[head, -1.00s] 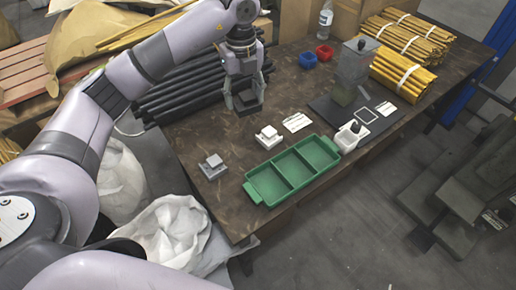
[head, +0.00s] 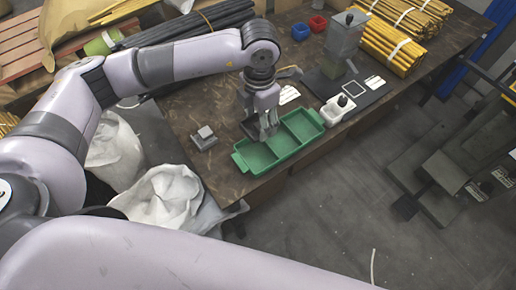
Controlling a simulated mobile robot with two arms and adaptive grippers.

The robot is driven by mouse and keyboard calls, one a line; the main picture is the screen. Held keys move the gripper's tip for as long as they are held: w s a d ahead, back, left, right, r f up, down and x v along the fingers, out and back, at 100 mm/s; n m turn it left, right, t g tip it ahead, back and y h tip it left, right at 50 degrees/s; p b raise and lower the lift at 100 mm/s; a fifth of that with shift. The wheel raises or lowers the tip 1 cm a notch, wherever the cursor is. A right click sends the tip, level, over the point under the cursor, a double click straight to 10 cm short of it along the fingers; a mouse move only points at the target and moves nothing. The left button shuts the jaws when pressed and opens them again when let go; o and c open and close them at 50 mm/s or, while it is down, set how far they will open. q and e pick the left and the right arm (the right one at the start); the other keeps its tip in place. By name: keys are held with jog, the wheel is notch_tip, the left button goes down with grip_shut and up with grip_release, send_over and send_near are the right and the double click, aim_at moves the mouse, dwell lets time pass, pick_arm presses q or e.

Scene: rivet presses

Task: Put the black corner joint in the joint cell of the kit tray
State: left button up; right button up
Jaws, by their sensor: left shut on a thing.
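My left gripper (head: 263,128) is shut on a small dark piece (head: 250,128) that looks like the black corner joint; its shape is mostly hidden by the fingers. The gripper points down over the back edge of the green kit tray (head: 240,163), near the divider between its left and middle cells. I cannot tell whether the piece touches the tray. The tray has three cells in a row; the parts that show look empty. My right gripper is not in view.
A grey block on a plate (head: 204,138) sits left of the tray. A white holder with a black knob (head: 337,108) stands at its right end. Behind are a grey press (head: 345,38), a blue bin (head: 300,32), a red bin (head: 318,23) and yellow bundles (head: 390,48).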

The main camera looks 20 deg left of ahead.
pick_arm(q)
send_over(259, 155)
notch_tip(259, 155, down, 10)
jog(key=shift+s+r+p, duration=0.1)
jog(key=shift+r+p, duration=0.1)
jog(key=shift+p, duration=0.25)
notch_tip(259, 155, down, 5)
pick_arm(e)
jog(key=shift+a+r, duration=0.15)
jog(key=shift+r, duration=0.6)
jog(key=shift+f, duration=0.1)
pick_arm(q)
jog(key=shift+f, duration=0.2)
jog(key=o, duration=0.8)
jog(key=shift+r, duration=0.1)
